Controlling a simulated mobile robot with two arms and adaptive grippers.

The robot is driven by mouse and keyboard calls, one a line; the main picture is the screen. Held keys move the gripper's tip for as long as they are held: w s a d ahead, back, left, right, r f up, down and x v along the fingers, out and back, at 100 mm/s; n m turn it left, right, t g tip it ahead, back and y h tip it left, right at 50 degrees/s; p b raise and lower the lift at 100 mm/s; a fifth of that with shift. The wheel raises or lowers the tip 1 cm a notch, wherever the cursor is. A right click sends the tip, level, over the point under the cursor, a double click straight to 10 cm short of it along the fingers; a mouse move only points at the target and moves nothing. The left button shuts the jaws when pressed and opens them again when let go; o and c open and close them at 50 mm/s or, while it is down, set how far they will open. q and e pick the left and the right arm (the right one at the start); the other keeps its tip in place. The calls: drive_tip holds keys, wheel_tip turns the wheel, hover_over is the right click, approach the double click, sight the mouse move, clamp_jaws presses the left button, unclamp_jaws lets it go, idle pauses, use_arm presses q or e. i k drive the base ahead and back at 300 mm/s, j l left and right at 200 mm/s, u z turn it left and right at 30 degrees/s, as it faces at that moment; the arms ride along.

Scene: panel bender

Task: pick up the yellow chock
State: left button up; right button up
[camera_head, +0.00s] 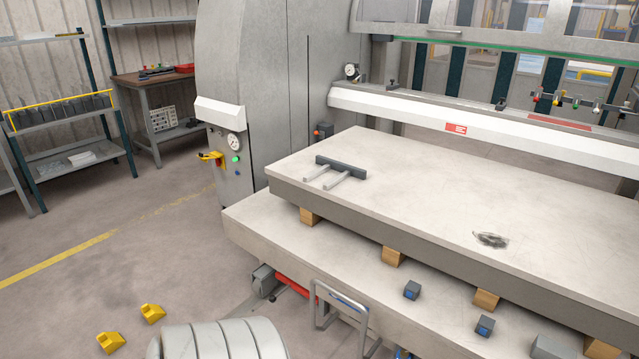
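Two yellow chocks lie on the concrete floor at the lower left of the head view. One chock (110,342) is nearer to me, and the other chock (152,313) is a little farther back and to the right. They are apart from each other. Neither of my grippers is in view.
The pale banded roll (222,340) stands at the bottom, right of the chocks. The large machine table (450,190) fills the right side, with a metal handle frame (340,304) by its front. Shelves (60,120) stand at the back left. Floor behind the chocks is clear.

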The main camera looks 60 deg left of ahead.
sight(110, 342)
drive_tip(key=u, duration=3.65)
drive_tip(key=i+j+z, duration=0.1)
drive_tip(key=i+j, duration=0.2)
drive_tip(key=i, duration=0.25)
drive_tip(key=i+j, duration=0.3)
drive_tip(key=i, duration=0.2)
drive_tip(key=z, duration=0.05)
